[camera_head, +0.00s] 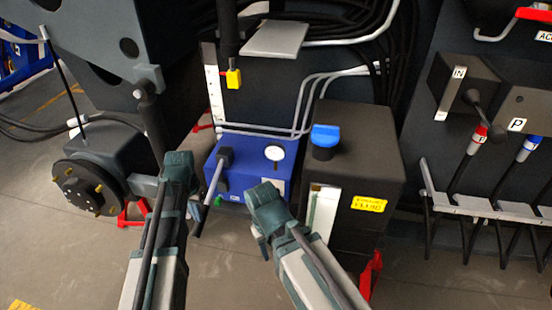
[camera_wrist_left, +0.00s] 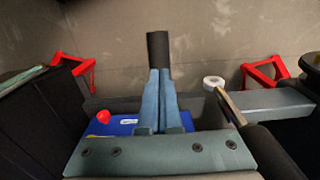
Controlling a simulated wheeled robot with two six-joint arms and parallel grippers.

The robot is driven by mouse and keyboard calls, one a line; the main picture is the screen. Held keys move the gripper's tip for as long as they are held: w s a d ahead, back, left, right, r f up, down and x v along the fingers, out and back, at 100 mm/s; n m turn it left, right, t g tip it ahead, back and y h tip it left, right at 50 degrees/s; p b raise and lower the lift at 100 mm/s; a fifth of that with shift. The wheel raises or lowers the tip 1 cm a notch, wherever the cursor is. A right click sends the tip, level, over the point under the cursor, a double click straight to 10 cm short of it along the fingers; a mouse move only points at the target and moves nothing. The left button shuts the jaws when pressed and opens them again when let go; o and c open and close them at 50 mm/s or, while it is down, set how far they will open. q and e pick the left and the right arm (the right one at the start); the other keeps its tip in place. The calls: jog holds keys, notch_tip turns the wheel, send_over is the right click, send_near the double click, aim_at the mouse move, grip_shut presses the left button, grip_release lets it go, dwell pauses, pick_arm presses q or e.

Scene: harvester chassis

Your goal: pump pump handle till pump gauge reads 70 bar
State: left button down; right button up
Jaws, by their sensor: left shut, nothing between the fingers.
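The pump is a blue box (camera_head: 240,167) on the floor in the middle of the head view. Its round white pump gauge (camera_head: 274,153) is on top; the reading is too small to make out. The pump handle (camera_head: 214,180) is a grey rod slanting down on the box's left side. My left gripper (camera_head: 180,168) is beside the handle, left of the box. In the left wrist view its fingers (camera_wrist_left: 157,75) are shut and empty, in line with the handle's black grip (camera_wrist_left: 157,48); contact is unclear. My right gripper (camera_head: 264,205) is in front of the box; its fingers are hidden.
A dark tank (camera_head: 355,150) with a blue cap (camera_head: 325,136) stands right of the pump. A wheel hub (camera_head: 85,190) is at the left. Levers and a valve panel (camera_head: 500,95) are at the right. Bare floor lies in front.

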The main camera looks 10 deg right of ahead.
pick_arm(q)
jog(key=shift+w+f+b, duration=0.1)
jog(key=shift+f+b, duration=0.5)
jog(key=shift+f, duration=0.25)
notch_tip(320, 180, up, 13)
jog(key=s+p, duration=0.1)
jog(key=p, duration=1.2)
jog(key=shift+s+a, duration=0.2)
jog(key=shift+f, duration=0.1)
jog(key=f+b, duration=0.8)
jog(key=w+f+b, duration=0.1)
jog(key=f+b, duration=0.3)
jog(key=shift+w+d+f+b, duration=0.1)
jog(key=shift+d+f+b, duration=0.15)
jog(key=shift+f+b, duration=0.15)
notch_tip(320, 180, up, 13)
jog(key=s+p, duration=0.1)
jog(key=p, duration=1.1)
jog(key=shift+s+a+f+p, duration=0.15)
jog(key=shift+a+p, duration=0.15)
jog(key=shift+p, duration=0.05)
jog(key=shift+f, duration=0.1)
